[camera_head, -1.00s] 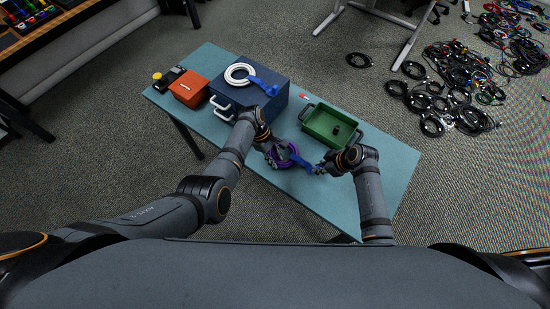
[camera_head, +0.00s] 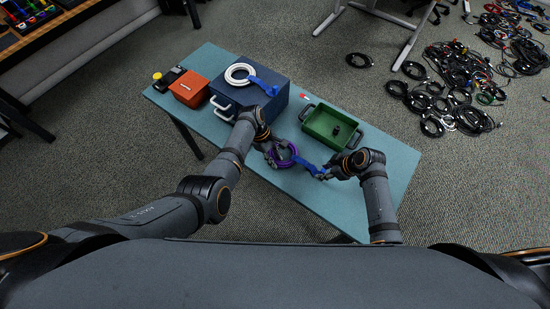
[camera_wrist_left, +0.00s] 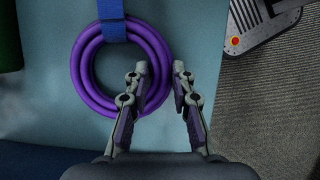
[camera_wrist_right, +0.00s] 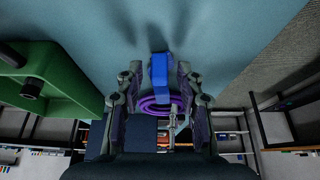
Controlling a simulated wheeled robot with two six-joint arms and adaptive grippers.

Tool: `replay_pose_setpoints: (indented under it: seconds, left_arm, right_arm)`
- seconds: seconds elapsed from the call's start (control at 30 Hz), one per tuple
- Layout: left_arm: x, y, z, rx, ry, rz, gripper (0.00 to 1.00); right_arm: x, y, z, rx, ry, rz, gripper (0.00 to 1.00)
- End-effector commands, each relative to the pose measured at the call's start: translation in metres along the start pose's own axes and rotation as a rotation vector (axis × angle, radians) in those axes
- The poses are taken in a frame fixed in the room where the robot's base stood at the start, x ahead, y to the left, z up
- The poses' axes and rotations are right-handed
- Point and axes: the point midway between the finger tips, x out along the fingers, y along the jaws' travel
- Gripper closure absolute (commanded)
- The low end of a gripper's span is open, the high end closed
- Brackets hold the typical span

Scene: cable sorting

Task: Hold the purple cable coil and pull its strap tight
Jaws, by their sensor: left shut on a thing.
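The purple cable coil (camera_head: 283,158) lies low over the table, a ring with a blue strap (camera_head: 309,167) stretching from it to the right. My left gripper (camera_head: 270,148) is shut on the coil's cable; in the left wrist view its fingers (camera_wrist_left: 160,72) lie on both sides of the ring's right part, and the strap (camera_wrist_left: 112,30) wraps the ring's top. My right gripper (camera_head: 326,174) is at the strap's far end. In the right wrist view the strap (camera_wrist_right: 160,72) shows between its fingers (camera_wrist_right: 160,76); whether they grip it is unclear.
A green bin (camera_head: 316,131) with dark items inside stands behind my right gripper. A navy box (camera_head: 272,80) carries a white coil (camera_head: 237,73) with a blue strap; an orange box (camera_head: 188,89) is beside it. The table's (camera_head: 394,169) right end is clear.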

Motion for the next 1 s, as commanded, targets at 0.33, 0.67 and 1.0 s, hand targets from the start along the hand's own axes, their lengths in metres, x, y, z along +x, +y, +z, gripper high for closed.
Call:
replay_pose_setpoints:
  seconds: [0.33,0.67,1.0]
  left_arm:
    - [0.0,0.0,0.001,0.001,-0.002,0.0,1.0]
    - [0.0,0.0,0.001,0.001,-0.002,0.0,1.0]
    - [0.001,0.0,0.001,0.001,-0.002,0.0,1.0]
  right_arm:
    - [0.0,0.0,-0.001,0.0,0.002,0.001,0.58]
    - [-0.007,0.001,-0.005,-0.001,0.004,0.003,0.58]
    - [-0.035,0.001,-0.018,-0.001,0.004,0.002,0.58]
